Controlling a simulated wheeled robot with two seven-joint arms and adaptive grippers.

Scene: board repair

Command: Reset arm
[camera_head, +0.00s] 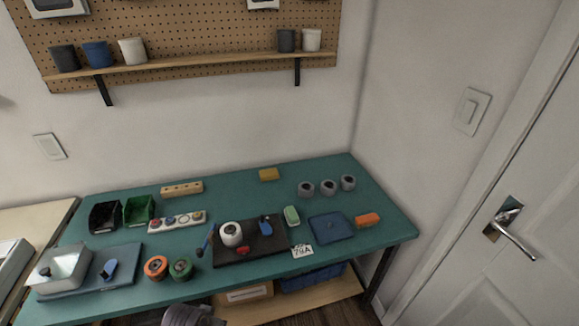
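Neither of my grippers shows any fingers in the head view. A dark grey rounded part (187,316) shows at the bottom edge, in front of the workbench. It may be part of my arm, but I cannot tell which part. The green-topped workbench (230,184) stands ahead. On its black mat (266,246) are a white round item (231,234), a small red piece and a blue piece (265,224).
A metal box (66,266) and green and black bins stand at the left. Orange and green spools (156,267) sit near the front edge. Three grey rings (327,187) and a blue pad (331,228) lie right. A pegboard shelf hangs above; a door (500,220) is at right.

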